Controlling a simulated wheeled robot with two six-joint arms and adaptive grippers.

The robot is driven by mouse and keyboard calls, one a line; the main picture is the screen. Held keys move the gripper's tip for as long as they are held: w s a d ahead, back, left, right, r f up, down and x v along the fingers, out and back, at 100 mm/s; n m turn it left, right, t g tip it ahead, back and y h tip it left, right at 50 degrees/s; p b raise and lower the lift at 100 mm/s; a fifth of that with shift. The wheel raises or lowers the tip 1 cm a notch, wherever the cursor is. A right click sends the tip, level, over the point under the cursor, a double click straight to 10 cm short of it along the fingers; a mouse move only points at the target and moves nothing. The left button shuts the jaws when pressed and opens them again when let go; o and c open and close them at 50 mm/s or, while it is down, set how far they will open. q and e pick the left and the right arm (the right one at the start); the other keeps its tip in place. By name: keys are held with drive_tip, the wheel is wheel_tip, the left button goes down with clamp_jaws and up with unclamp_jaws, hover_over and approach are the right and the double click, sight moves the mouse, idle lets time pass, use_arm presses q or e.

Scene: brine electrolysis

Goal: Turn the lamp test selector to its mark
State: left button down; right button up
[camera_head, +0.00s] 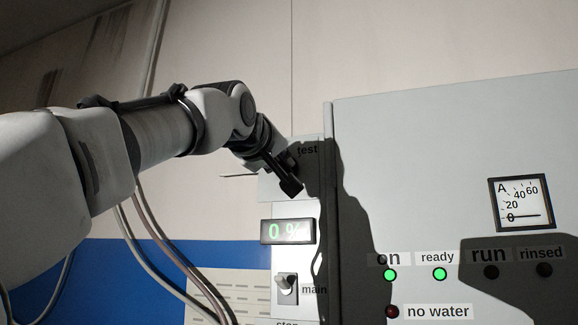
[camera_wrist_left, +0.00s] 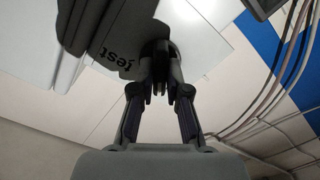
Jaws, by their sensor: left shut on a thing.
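My left gripper (camera_head: 288,178) reaches in from the left to the panel strip beside the cabinet, just at the label "test" (camera_head: 307,151). My right gripper is in neither view.
The grey cabinet (camera_head: 440,150) stands out at the right, with an ammeter (camera_head: 521,203) and lamps; "on" (camera_head: 390,275) and "ready" (camera_head: 440,274) glow green. Below the gripper are a "0 %" display (camera_head: 287,232) and the main switch (camera_head: 286,283). Cables (camera_head: 160,245) hang at left.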

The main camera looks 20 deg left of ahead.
use_arm(q)
drive_tip(key=shift+w+f+n, duration=0.1)
drive_tip(key=shift+f+n, duration=0.05)
drive_tip(key=shift+n, duration=0.65)
drive_tip(key=c, duration=1.4)
unclamp_jaws()
drive_tip(key=shift+o, duration=1.2)
drive_tip(key=shift+w+d, duration=0.1)
drive_tip(key=shift+w, duration=0.05)
drive_tip(key=shift+w+d, duration=0.1)
drive_tip(key=shift+w, duration=0.1)
drive_tip(key=shift+s, duration=0.3)
